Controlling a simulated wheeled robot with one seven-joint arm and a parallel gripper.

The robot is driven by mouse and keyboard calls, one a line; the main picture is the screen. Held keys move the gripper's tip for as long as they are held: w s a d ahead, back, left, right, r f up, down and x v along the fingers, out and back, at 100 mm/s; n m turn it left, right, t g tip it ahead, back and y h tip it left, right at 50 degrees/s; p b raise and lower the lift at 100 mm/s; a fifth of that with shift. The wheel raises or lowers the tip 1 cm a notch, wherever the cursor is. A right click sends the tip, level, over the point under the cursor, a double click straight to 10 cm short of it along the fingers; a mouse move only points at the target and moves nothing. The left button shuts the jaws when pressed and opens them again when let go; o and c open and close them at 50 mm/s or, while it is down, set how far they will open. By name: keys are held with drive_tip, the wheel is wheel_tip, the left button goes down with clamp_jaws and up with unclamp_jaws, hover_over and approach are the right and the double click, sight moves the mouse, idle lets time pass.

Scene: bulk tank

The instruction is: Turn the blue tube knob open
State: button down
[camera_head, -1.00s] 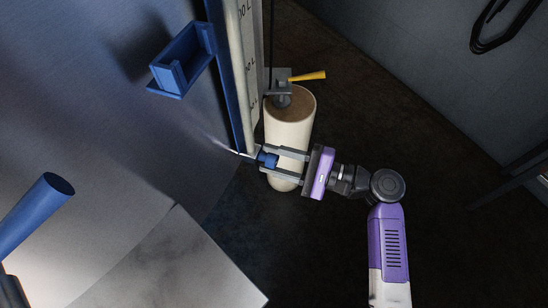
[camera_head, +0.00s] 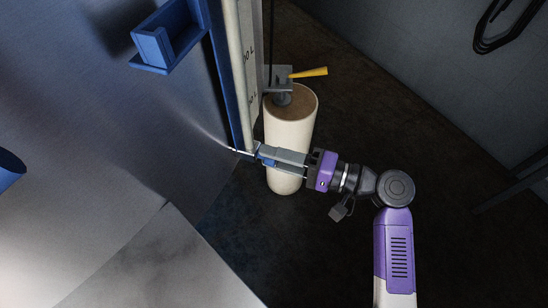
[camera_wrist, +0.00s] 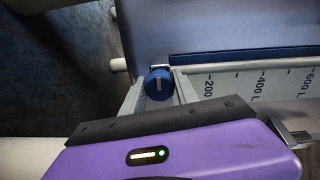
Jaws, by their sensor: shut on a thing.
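The metal tank (camera_head: 120,130) fills the left, with a blue bracket (camera_head: 168,42) on it. A litre scale (camera_head: 251,70) runs beside the tube. A cream cylinder (camera_head: 289,130) stands just behind my gripper, below a yellow lever (camera_head: 308,73). Dark floor is open at right.

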drive_tip(key=shift+s+f, duration=0.1)
drive_tip(key=shift+f, duration=0.05)
idle(0.4)
drive_tip(key=c, duration=0.9)
unclamp_jaws()
drive_tip(key=shift+c, duration=0.2)
drive_tip(key=shift+d, duration=0.1)
drive_tip(key=p+v, duration=0.1)
drive_tip(key=v, duration=0.6)
drive_tip(key=shift+d, duration=0.3)
